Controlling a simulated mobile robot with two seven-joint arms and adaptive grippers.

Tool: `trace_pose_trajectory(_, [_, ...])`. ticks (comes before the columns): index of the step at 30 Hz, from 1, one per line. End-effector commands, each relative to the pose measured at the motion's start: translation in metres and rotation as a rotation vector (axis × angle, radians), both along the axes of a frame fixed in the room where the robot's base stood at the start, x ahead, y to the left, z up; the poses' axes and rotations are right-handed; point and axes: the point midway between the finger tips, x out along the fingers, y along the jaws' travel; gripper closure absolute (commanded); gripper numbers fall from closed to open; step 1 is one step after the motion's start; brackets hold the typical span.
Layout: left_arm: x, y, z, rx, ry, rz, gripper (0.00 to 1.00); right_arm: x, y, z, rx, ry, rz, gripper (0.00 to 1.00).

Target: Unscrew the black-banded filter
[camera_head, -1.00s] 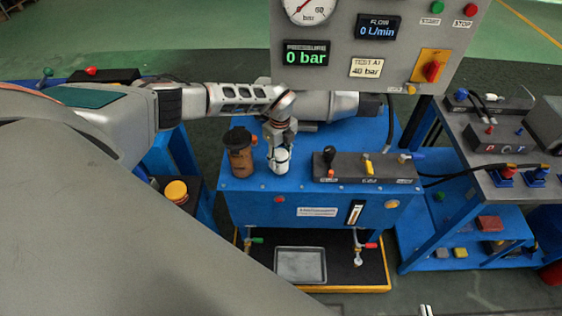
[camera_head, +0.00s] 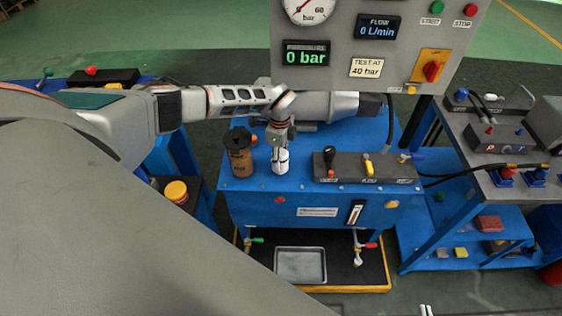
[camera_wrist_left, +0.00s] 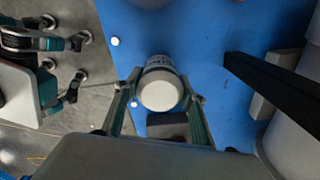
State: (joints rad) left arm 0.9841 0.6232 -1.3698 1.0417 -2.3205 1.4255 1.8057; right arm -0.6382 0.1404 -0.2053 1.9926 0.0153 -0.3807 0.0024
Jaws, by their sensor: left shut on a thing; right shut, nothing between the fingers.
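The filter is a white cylinder (camera_head: 281,162) standing upright on the blue bench (camera_head: 250,208). In the left wrist view it shows from above as a white round end (camera_wrist_left: 159,93) with a dark band near its far end. My left gripper (camera_head: 279,150) comes down on it from above, shut on it, with one finger on each side. Where its base meets the bench is hard to see. Only the tips of my right gripper (camera_head: 426,310) show at the bottom edge of the head view, close together and empty, far from the filter.
A brown canister with a black top (camera_head: 240,158) stands close left of the filter. A dark valve block (camera_head: 340,174) with levers lies to the right. A gauge panel (camera_head: 365,60) rises behind. A metal tray (camera_head: 300,265) sits below the bench front.

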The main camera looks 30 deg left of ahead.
Motion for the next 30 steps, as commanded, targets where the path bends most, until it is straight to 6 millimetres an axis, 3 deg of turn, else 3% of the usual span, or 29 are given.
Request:
trace_pose_trajectory(10, [0.0024,0.0012,0.0022,0.0,-0.006,0.378,0.89,-0.0001,0.0,0.0001,0.0,0.0,0.0,1.0])
trace_pose_trajectory(20, [0.0026,0.0016,0.0025,0.001,-0.006,0.426,0.89,0.0,0.0,0.0001,0.0,0.0,0.0,1.0])
trace_pose_trajectory(21, [0.0026,0.0016,0.0025,0.001,-0.006,0.426,0.49,0.0,0.0,0.0001,0.0,0.0,0.0,1.0])
trace_pose_trajectory(22, [0.0025,0.0016,0.0024,0.001,-0.006,0.426,0.42,0.0,0.0,0.0001,0.0,0.0,0.0,1.0])
trace_pose_trajectory(30, [0.001,0.0006,0.0011,0.001,-0.002,0.424,0.4,0.0,0.0,0.0,0.0,0.0,0.0,1.0])
